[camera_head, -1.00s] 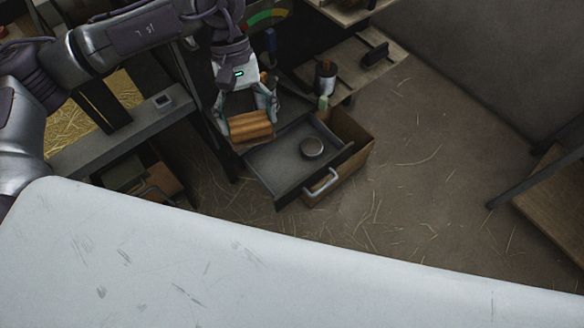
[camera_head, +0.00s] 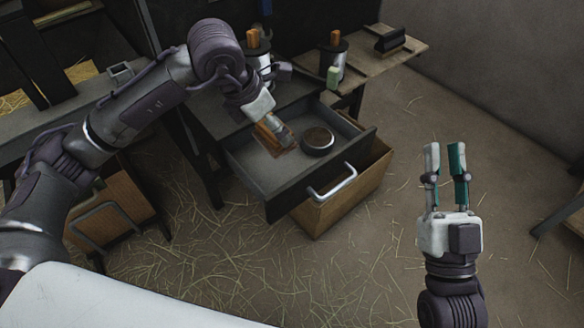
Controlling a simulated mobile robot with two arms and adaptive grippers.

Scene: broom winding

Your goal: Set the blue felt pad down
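My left gripper (camera_head: 271,127) reaches down into the open drawer (camera_head: 262,178). An orange-brown block (camera_head: 268,137) is at its fingers, low over or on the drawer floor. The gripper partly hides the block, and I cannot tell whether the fingers still close on it. My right gripper (camera_head: 446,162) points up at the right, with a gap between its two fingers and nothing in it. I cannot make out a blue felt pad.
A round dark tin (camera_head: 318,140) sits in the drawer, right of the block. The drawer's front has a light handle (camera_head: 332,184). Containers with orange-topped items, a pale green item (camera_head: 333,77) and a dark brush-like item (camera_head: 390,42) are behind. Straw litters the open floor.

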